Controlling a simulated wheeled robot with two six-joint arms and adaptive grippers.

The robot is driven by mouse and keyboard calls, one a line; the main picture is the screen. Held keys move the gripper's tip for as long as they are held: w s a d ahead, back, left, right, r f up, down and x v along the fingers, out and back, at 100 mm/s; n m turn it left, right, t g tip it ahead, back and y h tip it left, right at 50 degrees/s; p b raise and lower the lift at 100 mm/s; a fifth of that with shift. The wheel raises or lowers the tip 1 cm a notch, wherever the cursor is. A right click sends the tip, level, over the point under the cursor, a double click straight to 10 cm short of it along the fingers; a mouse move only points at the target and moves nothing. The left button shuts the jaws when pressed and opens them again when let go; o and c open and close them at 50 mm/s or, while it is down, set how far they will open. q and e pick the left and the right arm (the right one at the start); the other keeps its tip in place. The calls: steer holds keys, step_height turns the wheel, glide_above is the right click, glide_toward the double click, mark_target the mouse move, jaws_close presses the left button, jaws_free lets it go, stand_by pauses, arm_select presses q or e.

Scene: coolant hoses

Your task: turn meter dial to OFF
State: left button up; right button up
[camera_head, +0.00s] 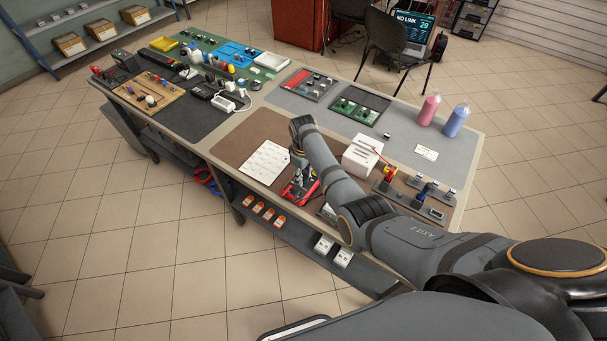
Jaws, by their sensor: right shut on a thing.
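The red meter (288,194) lies on the brown mat near the table's front edge, beside a white sheet. My right arm comes in from the right, and my right gripper (301,182) points down over the meter. It is shut on the meter's dial, which is mostly hidden by the fingers. The dial's setting and the meter's display are too small and covered to read. My left gripper is not in view.
The white sheet (265,162) lies left of the meter. A white box (361,156) and a tool stand (411,197) are to the right. Pink (429,109) and blue (455,121) bottles stand farther back.

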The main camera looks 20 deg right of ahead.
steer(key=o, duration=1.2)
steer(key=shift+c, duration=0.2)
step_height(320, 180, up, 12)
